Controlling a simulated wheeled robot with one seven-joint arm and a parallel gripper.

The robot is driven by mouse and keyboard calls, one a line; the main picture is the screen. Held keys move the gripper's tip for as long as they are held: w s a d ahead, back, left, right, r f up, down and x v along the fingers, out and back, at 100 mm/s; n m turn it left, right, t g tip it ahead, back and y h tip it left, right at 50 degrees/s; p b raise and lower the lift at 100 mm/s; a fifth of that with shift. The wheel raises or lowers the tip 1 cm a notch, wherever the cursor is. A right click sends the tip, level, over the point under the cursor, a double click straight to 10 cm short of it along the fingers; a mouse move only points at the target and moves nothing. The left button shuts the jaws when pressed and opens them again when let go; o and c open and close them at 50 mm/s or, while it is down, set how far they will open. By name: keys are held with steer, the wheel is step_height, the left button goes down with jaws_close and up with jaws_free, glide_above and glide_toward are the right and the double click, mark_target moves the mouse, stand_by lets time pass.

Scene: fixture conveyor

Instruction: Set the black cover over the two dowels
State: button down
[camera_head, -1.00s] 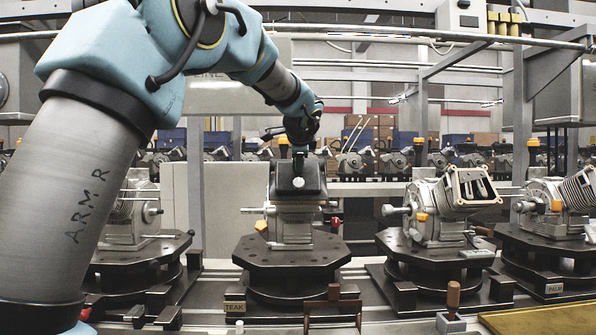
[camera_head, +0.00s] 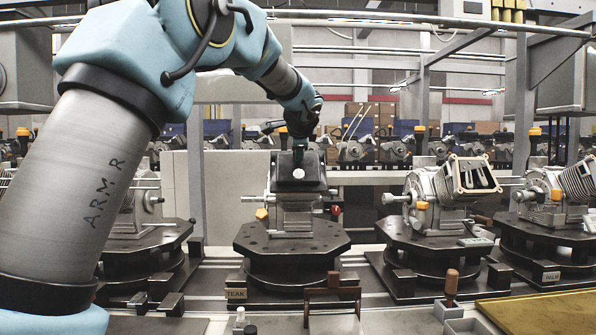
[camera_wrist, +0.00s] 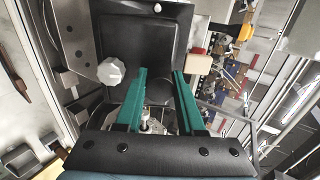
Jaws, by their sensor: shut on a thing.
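The black cover (camera_head: 299,174) is a dark, boxy lid with a pale round knob on its near side. It sits at the top of the grey machine body (camera_head: 292,212) on the middle turntable. My gripper (camera_head: 298,158) comes down from above and is shut on the cover. In the wrist view, the teal fingers (camera_wrist: 165,75) reach over the dark cover (camera_wrist: 150,42), with its white knob (camera_wrist: 111,71) at left. The two dowels are not visible. I cannot tell whether the cover is fully seated or slightly above the body.
The octagonal turntable (camera_head: 290,240) carries the machine, with a TEAK label (camera_head: 236,294) in front. Another machine (camera_head: 440,205) with an open, gasketed face stands to the right. A red-brown bracket (camera_head: 332,300) and a wooden-handled tool (camera_head: 451,286) stand at the front. A grey upright (camera_head: 196,180) stands left.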

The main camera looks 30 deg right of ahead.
steer(key=shift+w+d+f, duration=0.2)
steer(key=shift+w+f, duration=0.05)
steer(key=shift+w, duration=0.25)
stand_by(0.8)
steer(key=shift+c, duration=2.2)
jaws_free()
steer(key=shift+f, duration=0.1)
steer(key=shift+s, duration=0.1)
